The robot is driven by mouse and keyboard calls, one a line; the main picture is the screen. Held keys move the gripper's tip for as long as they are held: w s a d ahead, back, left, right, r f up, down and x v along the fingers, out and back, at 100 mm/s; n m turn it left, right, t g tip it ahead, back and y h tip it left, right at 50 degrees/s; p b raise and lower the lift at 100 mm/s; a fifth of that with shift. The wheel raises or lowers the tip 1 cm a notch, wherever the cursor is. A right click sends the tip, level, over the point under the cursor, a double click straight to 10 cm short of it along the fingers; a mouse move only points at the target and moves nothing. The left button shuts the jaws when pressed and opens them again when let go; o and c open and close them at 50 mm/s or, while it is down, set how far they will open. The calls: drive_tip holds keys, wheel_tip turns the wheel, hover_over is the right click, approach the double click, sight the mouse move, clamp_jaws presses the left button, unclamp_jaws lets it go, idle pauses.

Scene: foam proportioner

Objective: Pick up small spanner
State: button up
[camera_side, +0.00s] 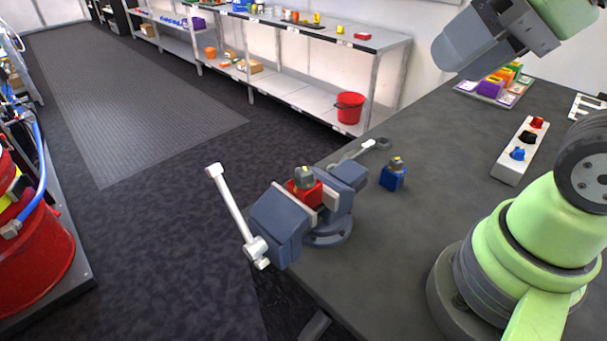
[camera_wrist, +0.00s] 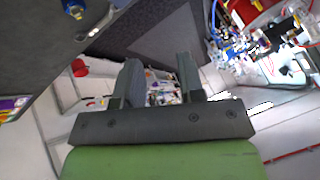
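A small silver spanner (camera_side: 356,154) lies on the dark table, behind the vise in the side view. A dark ring (camera_side: 383,144) sits beside its far end. The spanner also shows near the table edge at the upper left of the wrist view (camera_wrist: 101,21). My gripper (camera_side: 452,50) is raised above the far right part of the table, well away from the spanner. In the wrist view my gripper (camera_wrist: 160,76) has its two fingers apart with nothing between them.
A blue-grey vise (camera_side: 278,226) holds a red block (camera_side: 306,193) at the table edge. A blue block (camera_side: 393,178) stands near the spanner. A white strip with coloured knobs (camera_side: 518,152) and a tray of coloured blocks (camera_side: 492,88) lie further right. The middle of the table is clear.

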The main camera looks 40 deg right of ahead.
idle(0.3)
drive_tip(key=shift+o, duration=1.2)
drive_tip(key=n+g+h, duration=0.2)
drive_tip(key=n+g, duration=0.5)
drive_tip(key=n, duration=1.4)
hover_over(363, 147)
drive_tip(key=f, duration=2.4)
drive_tip(key=shift+s+f, duration=0.3)
drive_tip(key=shift+f, duration=0.05)
drive_tip(key=shift+w+f, duration=0.15)
drive_tip(key=shift+f, duration=1.25)
drive_tip(key=shift+w+f, duration=0.15)
drive_tip(key=shift+f, duration=1.2)
